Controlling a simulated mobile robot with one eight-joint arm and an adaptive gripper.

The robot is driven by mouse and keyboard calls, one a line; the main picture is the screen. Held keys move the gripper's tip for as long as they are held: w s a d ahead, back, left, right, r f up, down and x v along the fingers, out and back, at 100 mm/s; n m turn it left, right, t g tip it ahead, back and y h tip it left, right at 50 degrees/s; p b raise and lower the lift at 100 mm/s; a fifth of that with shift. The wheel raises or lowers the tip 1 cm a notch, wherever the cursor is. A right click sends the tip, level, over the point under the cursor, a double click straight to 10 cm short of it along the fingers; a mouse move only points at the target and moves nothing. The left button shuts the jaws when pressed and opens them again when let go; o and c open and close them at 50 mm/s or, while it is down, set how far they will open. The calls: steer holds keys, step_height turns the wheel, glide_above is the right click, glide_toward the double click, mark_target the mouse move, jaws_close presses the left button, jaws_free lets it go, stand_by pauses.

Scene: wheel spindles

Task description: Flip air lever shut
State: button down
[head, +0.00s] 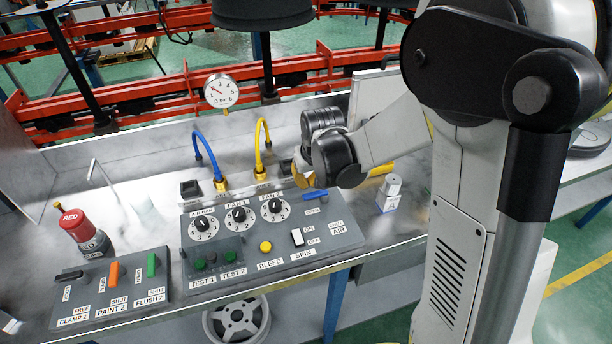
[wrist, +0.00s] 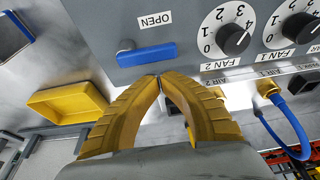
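The air lever is a blue bar (head: 314,195) at the right back of the grey control panel (head: 290,253). It lies roughly parallel to the panel's back edge, beside the OPEN label (head: 313,211). The SHUT label (head: 335,223) is further right, above the word AIR. In the wrist view the blue lever (wrist: 147,55) lies just beyond the yellow fingertips of my gripper (wrist: 159,77). The fingertips meet, with nothing held between them. In the head view my gripper (head: 299,177) is just behind the lever; whether it touches the lever is unclear.
Fan dials (head: 239,215) sit left of the lever. A white spin switch (head: 297,237) and a yellow bleed button (head: 265,247) are nearer the front. Blue (head: 206,155) and yellow (head: 262,142) hoses rise behind the panel. A yellow tray (wrist: 75,103) lies nearby.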

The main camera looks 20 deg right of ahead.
steer(key=shift+s, duration=0.55)
